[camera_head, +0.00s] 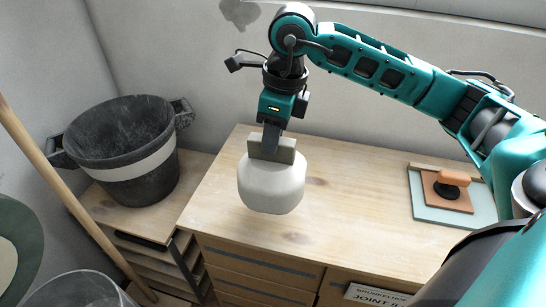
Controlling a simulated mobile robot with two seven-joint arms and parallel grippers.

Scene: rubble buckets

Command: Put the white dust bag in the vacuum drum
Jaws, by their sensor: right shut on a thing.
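The white dust bag (271,187) is a rounded, off-white block shape in the middle of the head view. My right gripper (271,152) points down and is shut on the top of the bag. The bag appears against the wooden bench top, seemingly held above it. My left gripper is not in view. A black drum-like bucket (140,184) with a pale band and side handles stands at the left, open at the top. A clear round container (78,289) is cut off at the bottom left. I cannot tell for certain which is the vacuum drum.
The wooden bench (345,205) has drawers in front and a mostly clear top. A long wooden pole (62,190) leans at the left. A green rounded object (22,232) is at the left edge.

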